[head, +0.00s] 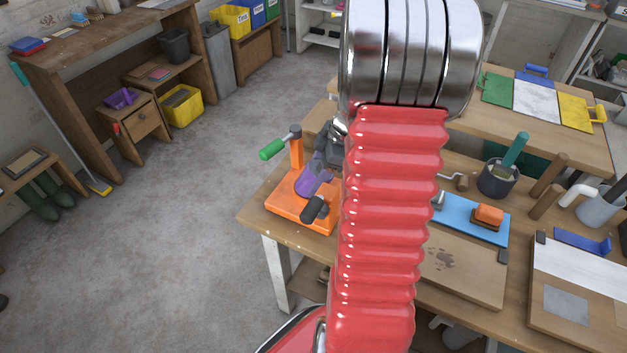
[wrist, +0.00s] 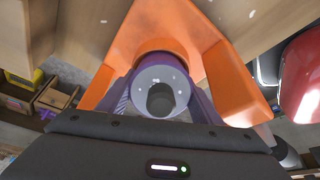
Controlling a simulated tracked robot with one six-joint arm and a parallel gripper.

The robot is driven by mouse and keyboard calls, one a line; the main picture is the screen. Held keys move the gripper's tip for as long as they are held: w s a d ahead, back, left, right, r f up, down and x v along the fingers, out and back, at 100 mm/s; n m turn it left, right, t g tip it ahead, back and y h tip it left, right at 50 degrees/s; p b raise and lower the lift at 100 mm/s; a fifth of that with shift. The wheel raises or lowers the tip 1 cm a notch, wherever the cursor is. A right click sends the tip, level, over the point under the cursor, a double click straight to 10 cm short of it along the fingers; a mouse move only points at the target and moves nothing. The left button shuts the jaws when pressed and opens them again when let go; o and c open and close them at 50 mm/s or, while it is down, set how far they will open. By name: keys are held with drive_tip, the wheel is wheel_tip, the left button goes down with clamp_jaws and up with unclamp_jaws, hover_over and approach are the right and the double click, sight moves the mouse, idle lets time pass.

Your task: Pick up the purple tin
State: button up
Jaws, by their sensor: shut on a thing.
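The purple tin (head: 307,184) sits at the orange stand (head: 287,205) near the table's left corner. In the wrist view the tin (wrist: 160,72) shows a round grey end with a dark round part at its middle and a purple rim. The orange stand (wrist: 235,85) spreads around and behind it. My gripper (head: 314,187) is at the tin, its jaws on either side. In the wrist view my gripper (wrist: 160,97) is shut on the tin. My red arm hides part of the gripper. I cannot tell whether the tin touches the stand.
Right of my arm are a blue tray (head: 462,219) with an orange block, a dark pot (head: 497,180) and a wooden board (head: 470,275). Open floor (head: 170,240) lies left of the table.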

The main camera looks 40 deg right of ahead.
sight(314, 167)
drive_tip(key=shift+c, duration=1.4)
drive_tip(key=shift+r, duration=5)
drive_tip(key=shift+r, duration=0.1)
